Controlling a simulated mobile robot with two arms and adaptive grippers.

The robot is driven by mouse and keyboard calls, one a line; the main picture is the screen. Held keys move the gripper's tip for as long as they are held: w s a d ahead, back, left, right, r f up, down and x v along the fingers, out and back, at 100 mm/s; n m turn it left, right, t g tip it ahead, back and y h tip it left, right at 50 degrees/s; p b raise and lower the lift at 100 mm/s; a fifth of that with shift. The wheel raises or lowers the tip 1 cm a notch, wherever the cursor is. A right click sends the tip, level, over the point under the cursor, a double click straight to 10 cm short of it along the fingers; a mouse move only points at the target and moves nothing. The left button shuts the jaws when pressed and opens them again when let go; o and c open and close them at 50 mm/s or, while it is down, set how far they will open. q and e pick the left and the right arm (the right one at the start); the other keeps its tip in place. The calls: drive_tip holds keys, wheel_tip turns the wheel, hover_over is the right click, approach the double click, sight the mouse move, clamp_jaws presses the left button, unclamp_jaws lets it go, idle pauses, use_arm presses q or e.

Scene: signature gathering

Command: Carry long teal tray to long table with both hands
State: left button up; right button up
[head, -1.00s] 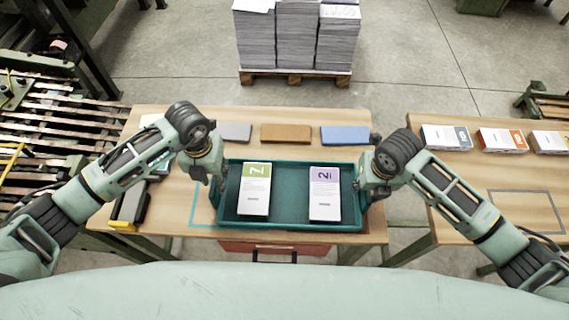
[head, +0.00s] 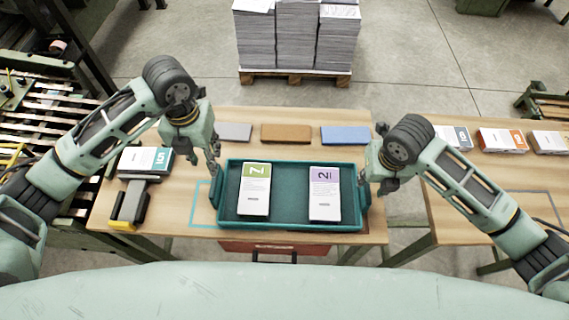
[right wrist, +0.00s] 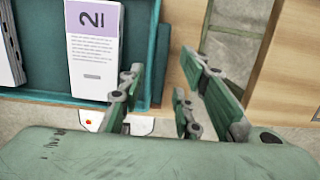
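The long teal tray (head: 290,227) rests on a wooden table (head: 165,225) and holds a green-topped booklet stack (head: 255,190) and a purple-topped one (head: 325,195). My left gripper (head: 214,172) is at the tray's left end; its fingers are too small to read. My right gripper (head: 371,186) is at the right end. In the right wrist view my right gripper (right wrist: 165,95) has its fingers spread, near the tray's right wall (right wrist: 160,50). I cannot tell whether either gripper touches the tray. A second wooden table (head: 460,185) stands to the right.
Grey (head: 234,132), brown (head: 286,134) and blue (head: 345,135) blocks lie behind the tray. A "5" booklet stack (head: 145,160) and a grey device (head: 130,205) are at left. Booklet stacks (head: 502,140) line the right table's back. A gap separates the tables.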

wheel_tip(320, 180, up, 7)
drive_tip(key=s, duration=0.1)
drive_tip(key=shift+f, duration=0.15)
idle(0.5)
